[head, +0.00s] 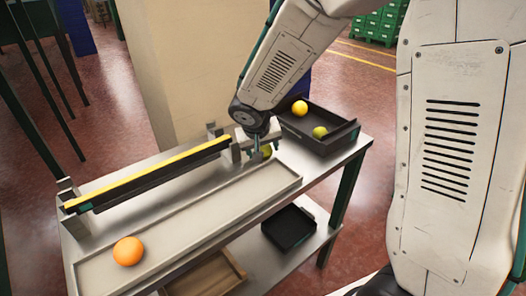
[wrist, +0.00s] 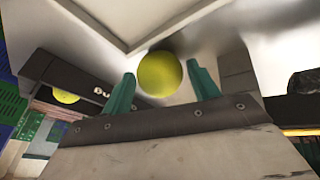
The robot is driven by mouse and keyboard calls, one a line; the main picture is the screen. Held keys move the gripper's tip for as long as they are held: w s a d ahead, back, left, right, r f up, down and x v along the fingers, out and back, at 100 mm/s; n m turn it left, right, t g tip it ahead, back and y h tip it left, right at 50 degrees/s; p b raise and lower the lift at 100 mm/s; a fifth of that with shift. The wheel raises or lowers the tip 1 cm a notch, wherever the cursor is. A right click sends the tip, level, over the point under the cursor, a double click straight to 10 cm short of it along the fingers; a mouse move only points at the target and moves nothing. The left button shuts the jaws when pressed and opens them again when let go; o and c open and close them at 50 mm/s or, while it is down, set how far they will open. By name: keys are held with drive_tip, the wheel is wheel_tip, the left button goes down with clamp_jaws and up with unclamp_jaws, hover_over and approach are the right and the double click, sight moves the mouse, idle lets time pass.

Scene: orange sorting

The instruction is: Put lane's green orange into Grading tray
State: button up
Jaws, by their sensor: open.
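A yellow-green orange (wrist: 160,73) lies between the two open green fingers of my gripper (wrist: 161,70) in the wrist view. In the head view, this green orange (head: 266,152) is partly hidden by my gripper (head: 257,148), near the far end of the pale shallow lane (head: 215,208). I cannot tell whether the fingers touch it. A black open tray (head: 335,141) stands at the table's far right end, holding an orange fruit (head: 299,108) and a green one (head: 320,132). Its wall also shows in the wrist view (wrist: 85,84); the label is not readable.
Another orange (head: 128,251) sits at the lane's near end. A yellow-topped bar (head: 150,172) on posts runs along the table's left side. A small black tray (head: 288,228) and a wooden tray (head: 205,277) are on the lower shelf. The lane's middle is clear.

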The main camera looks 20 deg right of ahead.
drive_tip(key=c, duration=0.9)
drive_tip(key=shift+o, duration=0.2)
drive_tip(key=shift+r, duration=0.1)
